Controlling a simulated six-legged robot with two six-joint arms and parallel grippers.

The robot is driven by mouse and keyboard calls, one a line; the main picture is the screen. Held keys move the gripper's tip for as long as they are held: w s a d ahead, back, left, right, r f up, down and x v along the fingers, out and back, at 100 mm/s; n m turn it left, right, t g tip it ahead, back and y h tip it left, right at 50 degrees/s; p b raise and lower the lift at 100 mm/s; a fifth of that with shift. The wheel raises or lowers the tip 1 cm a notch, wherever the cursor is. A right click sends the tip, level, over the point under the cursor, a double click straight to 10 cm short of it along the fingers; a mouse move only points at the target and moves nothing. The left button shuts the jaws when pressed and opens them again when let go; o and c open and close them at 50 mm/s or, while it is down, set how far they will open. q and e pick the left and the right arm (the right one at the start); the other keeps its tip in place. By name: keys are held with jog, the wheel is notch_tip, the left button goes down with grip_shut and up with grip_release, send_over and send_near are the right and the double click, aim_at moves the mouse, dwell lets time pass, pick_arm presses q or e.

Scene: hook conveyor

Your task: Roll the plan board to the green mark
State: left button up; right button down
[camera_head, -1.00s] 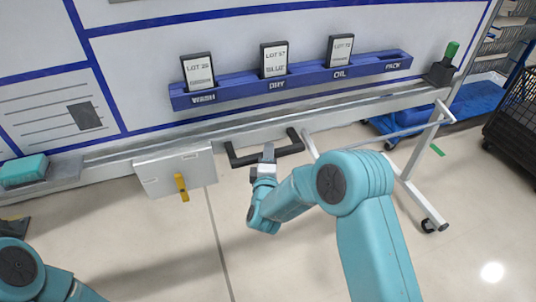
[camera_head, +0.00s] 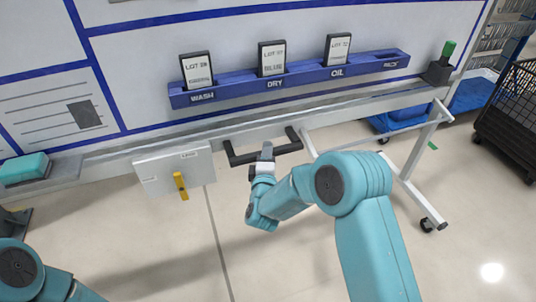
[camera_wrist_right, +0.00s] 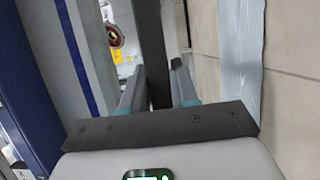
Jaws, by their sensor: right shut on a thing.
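The plan board (camera_head: 230,35) is a white panel with blue lines on a pale wheeled frame, filling the top of the head view. A black handle (camera_head: 238,159) juts from its lower edge. My right gripper (camera_head: 267,152) is shut on the handle; in the right wrist view the dark handle bar (camera_wrist_right: 150,45) runs between its fingers (camera_wrist_right: 157,88). A small green mark (camera_head: 432,146) lies on the floor at the right, just beyond the frame's right leg (camera_head: 410,180). My left gripper is out of view; only part of my left arm shows at bottom left.
A blue rail (camera_head: 290,82) on the board holds three lot cards. A grey box with a yellow lever (camera_head: 181,186) hangs below the board's edge. A black wire cart (camera_head: 510,115) and a blue platform (camera_head: 475,93) stand at the right. The floor (camera_head: 470,240) at lower right is clear.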

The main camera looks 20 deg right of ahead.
jog(key=c, duration=1)
grip_release()
jog(key=shift+w, duration=0.15)
jog(key=shift+o, duration=0.2)
jog(key=p+v, duration=0.1)
jog(key=v, duration=1.5)
jog(key=shift+s+p, duration=0.2)
jog(key=shift+p, duration=0.1)
